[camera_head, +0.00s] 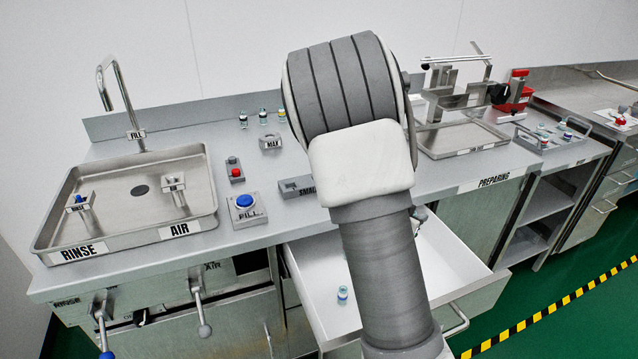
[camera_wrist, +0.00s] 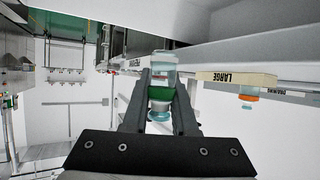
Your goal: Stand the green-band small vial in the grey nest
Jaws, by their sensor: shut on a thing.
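The green-band small vial (camera_wrist: 162,63) is clear with a green band and shows in the wrist view. My gripper (camera_wrist: 162,88) is shut on it, one finger on each side near the band. The picture is inverted there, with labels upside down. In the head view my arm hides my gripper and the held vial. A low grey block (camera_head: 296,187) on the counter, its label partly hidden by my arm, may be the grey nest. I cannot tell for sure.
An open white drawer (camera_head: 315,268) holds another vial (camera_head: 343,295). A LARGE label (camera_wrist: 235,78) is beside an orange-band vial (camera_wrist: 248,97).

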